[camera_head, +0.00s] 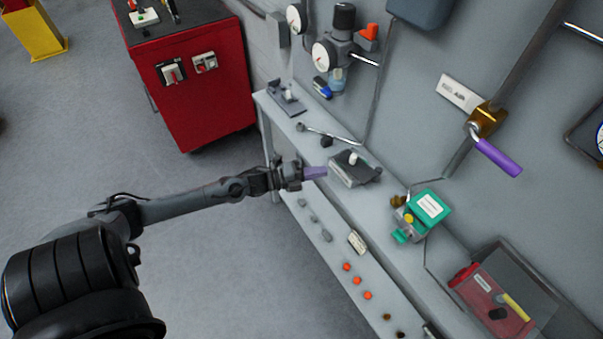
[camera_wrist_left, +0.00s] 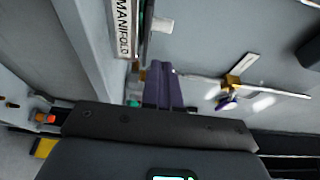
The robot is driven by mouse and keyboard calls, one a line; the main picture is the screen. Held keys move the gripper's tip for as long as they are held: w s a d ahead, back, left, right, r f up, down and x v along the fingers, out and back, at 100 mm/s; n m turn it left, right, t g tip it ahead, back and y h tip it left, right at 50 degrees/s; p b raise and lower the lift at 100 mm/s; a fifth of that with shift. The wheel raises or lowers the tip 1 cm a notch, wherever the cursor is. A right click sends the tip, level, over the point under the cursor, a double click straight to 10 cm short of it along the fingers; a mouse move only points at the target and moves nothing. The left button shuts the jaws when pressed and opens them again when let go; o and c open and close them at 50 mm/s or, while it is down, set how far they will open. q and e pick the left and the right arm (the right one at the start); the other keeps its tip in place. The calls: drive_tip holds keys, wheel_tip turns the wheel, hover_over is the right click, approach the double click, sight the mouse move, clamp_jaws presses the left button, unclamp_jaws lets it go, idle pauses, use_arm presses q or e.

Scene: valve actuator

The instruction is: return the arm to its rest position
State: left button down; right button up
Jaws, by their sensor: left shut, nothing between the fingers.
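My left arm (camera_head: 190,204) reaches in from the left in the head view. My left gripper (camera_head: 315,173) has purple fingers and hangs over the front edge of the grey bench, just left of a grey box with a white knob (camera_head: 353,168). In the left wrist view the purple fingers (camera_wrist_left: 163,85) are together, with nothing between them. A valve with a purple handle (camera_head: 497,157) is on the wall pipe, well apart from the gripper; it also shows in the left wrist view (camera_wrist_left: 228,103). My right gripper is not in view.
The narrow bench (camera_head: 318,153) runs along the wall and carries a green device (camera_head: 428,215) and a red box (camera_head: 490,305). Gauges (camera_head: 324,55) hang on the wall. A red cabinet (camera_head: 205,110) stands behind the arm. The floor at left is open.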

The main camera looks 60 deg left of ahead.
use_arm(q)
drive_tip(key=shift+s+f+n, duration=0.5)
drive_tip(key=shift+s+f, duration=0.6)
drive_tip(key=shift+s, duration=1.8)
drive_tip(key=s+d+n+g+y, duration=0.25)
drive_tip(key=d+n, duration=0.35)
drive_tip(key=d, duration=0.3)
drive_tip(key=s+d+n+g+y, duration=0.1)
drive_tip(key=s+d+n+y, duration=0.15)
drive_tip(key=d+n, duration=0.55)
drive_tip(key=s+d+n+g+y, duration=0.25)
drive_tip(key=s+n+g, duration=0.25)
drive_tip(key=s+g, duration=0.55)
wheel_tip(320, 180, up, 22)
drive_tip(key=s+t+p, duration=0.1)
drive_tip(key=s+p, duration=0.1)
drive_tip(key=p, duration=2)
drive_tip(key=shift+d+r+n+h+p, duration=0.25)
drive_tip(key=shift+d+n+h+p, duration=0.05)
drive_tip(key=shift+h+p, duration=0.05)
